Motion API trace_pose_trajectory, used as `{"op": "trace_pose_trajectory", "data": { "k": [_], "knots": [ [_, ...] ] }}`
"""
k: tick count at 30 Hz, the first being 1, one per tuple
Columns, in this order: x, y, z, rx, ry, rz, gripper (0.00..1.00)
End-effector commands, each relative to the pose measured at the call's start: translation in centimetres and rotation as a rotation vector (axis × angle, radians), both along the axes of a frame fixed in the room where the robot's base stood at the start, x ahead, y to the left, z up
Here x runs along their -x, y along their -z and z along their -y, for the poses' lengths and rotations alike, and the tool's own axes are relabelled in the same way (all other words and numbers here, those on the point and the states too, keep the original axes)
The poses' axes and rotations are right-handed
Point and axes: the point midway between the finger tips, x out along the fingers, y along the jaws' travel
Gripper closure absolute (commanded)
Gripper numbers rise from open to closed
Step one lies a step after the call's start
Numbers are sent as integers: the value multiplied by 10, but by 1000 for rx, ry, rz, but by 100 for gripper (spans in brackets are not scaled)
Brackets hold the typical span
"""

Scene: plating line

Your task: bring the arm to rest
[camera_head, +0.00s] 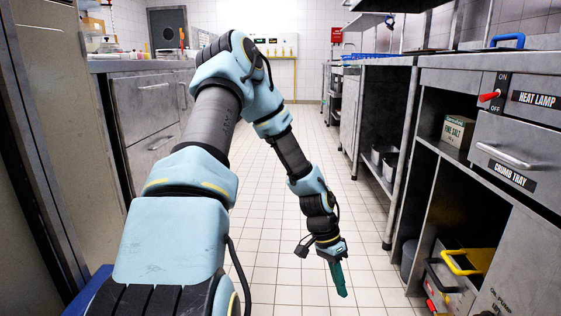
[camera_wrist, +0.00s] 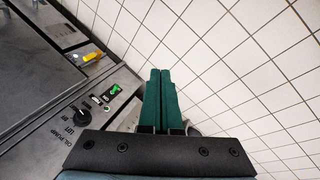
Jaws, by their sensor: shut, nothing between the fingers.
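My arm stretches forward over the aisle in the head view, bent at the elbow, with the forearm hanging down toward the floor. My gripper (camera_head: 340,279) points down over the white tiles, with its green fingers closed together and empty. In the wrist view my gripper (camera_wrist: 161,76) shows its two green fingers side by side, with nothing between them. The fingers are apart from the counters on both sides in the head view.
At right stands a steel counter with a heat lamp switch (camera_head: 489,97), a crumb tray drawer (camera_head: 505,157) and a fine salt box (camera_head: 457,131) on its shelf. A yellow-handled container (camera_head: 451,279) sits low. Steel drawers (camera_head: 146,100) line the left. The tiled aisle (camera_head: 270,190) is clear.

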Motion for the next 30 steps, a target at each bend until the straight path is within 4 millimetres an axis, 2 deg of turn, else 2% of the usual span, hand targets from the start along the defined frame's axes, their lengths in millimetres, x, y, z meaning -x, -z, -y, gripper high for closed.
{"op": "trace_pose_trajectory", "data": {
  "k": [1,6,12,15,24,27,30],
  "knots": [
    [-4,-17,-19,-52,-41,26,100],
    [-13,-65,-81,-200,-232,92,100],
    [-8,-129,-145,-308,-504,172,100],
    [-1,-154,-169,-332,-634,200,100],
    [24,-206,-211,-331,-926,247,100],
    [32,-222,-220,-320,-1003,253,100],
    [31,-245,-219,-323,-993,249,100]
  ]
}}
